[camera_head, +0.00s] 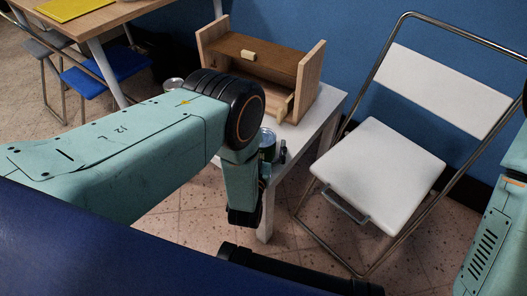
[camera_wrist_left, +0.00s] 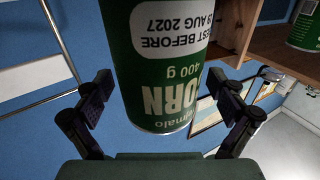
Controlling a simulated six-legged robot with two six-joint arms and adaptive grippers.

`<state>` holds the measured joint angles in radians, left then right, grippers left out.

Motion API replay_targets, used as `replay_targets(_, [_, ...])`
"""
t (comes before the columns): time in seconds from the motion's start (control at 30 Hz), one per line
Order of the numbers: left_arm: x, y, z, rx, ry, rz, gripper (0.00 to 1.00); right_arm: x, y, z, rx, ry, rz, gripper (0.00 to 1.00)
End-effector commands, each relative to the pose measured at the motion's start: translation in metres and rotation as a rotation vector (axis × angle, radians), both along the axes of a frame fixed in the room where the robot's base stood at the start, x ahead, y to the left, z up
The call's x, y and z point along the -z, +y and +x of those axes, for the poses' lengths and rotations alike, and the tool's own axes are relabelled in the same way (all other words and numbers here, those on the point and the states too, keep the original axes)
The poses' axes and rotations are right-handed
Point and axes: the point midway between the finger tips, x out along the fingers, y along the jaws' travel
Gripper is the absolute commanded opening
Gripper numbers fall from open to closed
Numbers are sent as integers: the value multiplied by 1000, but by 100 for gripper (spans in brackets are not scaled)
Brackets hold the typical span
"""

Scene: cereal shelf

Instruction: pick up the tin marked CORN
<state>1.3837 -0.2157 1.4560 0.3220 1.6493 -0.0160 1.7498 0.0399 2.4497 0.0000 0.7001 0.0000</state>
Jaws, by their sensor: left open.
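The green tin marked CORN (camera_wrist_left: 165,85) fills the middle of the left wrist view, its lettering upside down. It stands between the two fingers of my left gripper (camera_wrist_left: 163,98), with gaps on both sides, so the gripper is open around or just short of it. In the head view the green tin (camera_head: 268,146) shows partly behind my left wrist, on the white table (camera_head: 318,125). The left fingers show as small dark parts (camera_head: 283,152) beside it. My right gripper is out of view.
A wooden shelf box (camera_head: 262,55) stands on the table behind. The wrist view shows a second green tin (camera_wrist_left: 303,32) near wood. A white folding chair (camera_head: 378,172) is at the right.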

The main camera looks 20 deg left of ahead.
Motion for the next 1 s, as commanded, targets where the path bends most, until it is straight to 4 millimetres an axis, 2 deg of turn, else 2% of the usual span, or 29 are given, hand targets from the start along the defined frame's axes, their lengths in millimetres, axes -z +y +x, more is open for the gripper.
replay_targets(0.13, [0, -1, -1, 1, 1, 0, 95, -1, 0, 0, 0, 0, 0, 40])
replay_targets(1.0, [0, -2, -2, 1, 2, 0, 21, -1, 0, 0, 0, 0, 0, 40])
